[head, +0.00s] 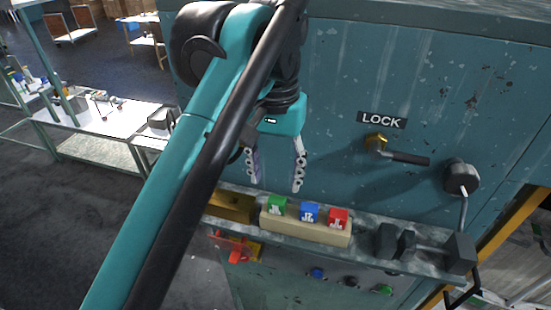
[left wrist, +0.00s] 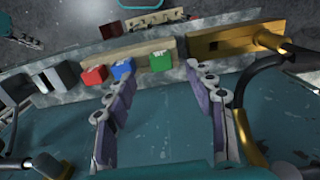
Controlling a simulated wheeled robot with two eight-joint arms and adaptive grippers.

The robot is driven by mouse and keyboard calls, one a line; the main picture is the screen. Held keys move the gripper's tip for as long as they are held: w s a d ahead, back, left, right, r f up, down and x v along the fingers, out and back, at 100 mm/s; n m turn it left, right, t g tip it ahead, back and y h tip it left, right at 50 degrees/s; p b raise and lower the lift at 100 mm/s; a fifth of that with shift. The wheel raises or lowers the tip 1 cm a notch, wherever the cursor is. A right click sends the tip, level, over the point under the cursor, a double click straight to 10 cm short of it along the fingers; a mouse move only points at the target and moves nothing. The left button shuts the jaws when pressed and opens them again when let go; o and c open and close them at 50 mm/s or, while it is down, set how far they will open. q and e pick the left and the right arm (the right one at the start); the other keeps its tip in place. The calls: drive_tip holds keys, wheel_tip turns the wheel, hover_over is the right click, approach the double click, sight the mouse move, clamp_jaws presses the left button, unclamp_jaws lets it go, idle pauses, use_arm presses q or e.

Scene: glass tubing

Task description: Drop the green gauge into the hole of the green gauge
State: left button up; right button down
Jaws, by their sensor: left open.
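The green gauge (head: 278,205) is a small block in the left slot of a tan holder (head: 300,232) on the ledge. It also shows in the left wrist view (left wrist: 160,62). My left gripper (head: 274,187) is open and empty, pointing down just above the green gauge. In the left wrist view its two fingers (left wrist: 160,74) are spread apart, with the green gauge between and beyond the tips. Below the ledge, a small green round feature (head: 384,290) is on the cabinet front; I cannot tell if it is a hole. My right gripper is not in view.
A blue block (head: 309,212) and a red block (head: 338,218) sit beside the green gauge. Dark metal blocks (head: 410,243) are right on the ledge; a brass piece (head: 232,206) is left. The cabinet wall has a LOCK label (head: 381,120) and a protruding handle (head: 408,158).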

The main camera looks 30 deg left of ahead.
use_arm(q)
wheel_tip(320, 180, up, 4)
drive_tip(key=shift+f, duration=0.15)
idle(0.6)
